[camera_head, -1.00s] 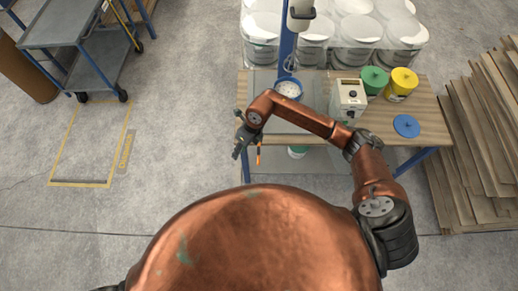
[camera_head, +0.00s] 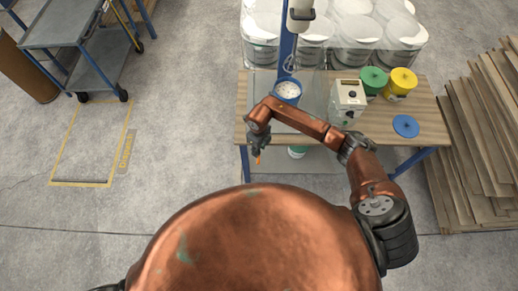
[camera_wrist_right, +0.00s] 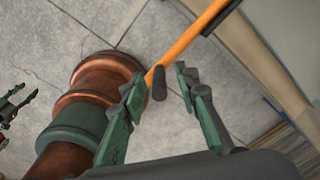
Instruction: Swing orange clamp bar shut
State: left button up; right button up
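The orange clamp bar (camera_wrist_right: 190,40) runs diagonally from the upper right in the right wrist view, ending in a dark tip (camera_wrist_right: 158,84). In the head view only a small orange part (camera_head: 257,160) shows, at the table's front edge. My right gripper (camera_wrist_right: 160,80) is open, with its green fingers apart and the bar's end between or just beyond them; I cannot tell if they touch. In the head view the right gripper (camera_head: 258,148) hangs in front of the table's left front corner. My left gripper (camera_wrist_right: 27,92) shows at the wrist view's left edge, fingers apart.
The wooden table (camera_head: 430,110) holds a blue-rimmed tub (camera_head: 287,90), a white device (camera_head: 348,97), a green tub (camera_head: 374,78), a yellow tub (camera_head: 401,83) and a blue lid (camera_head: 406,126). Stacked boards (camera_head: 485,150) stand at the right.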

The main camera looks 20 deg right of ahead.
grip_shut()
dwell(0.7)
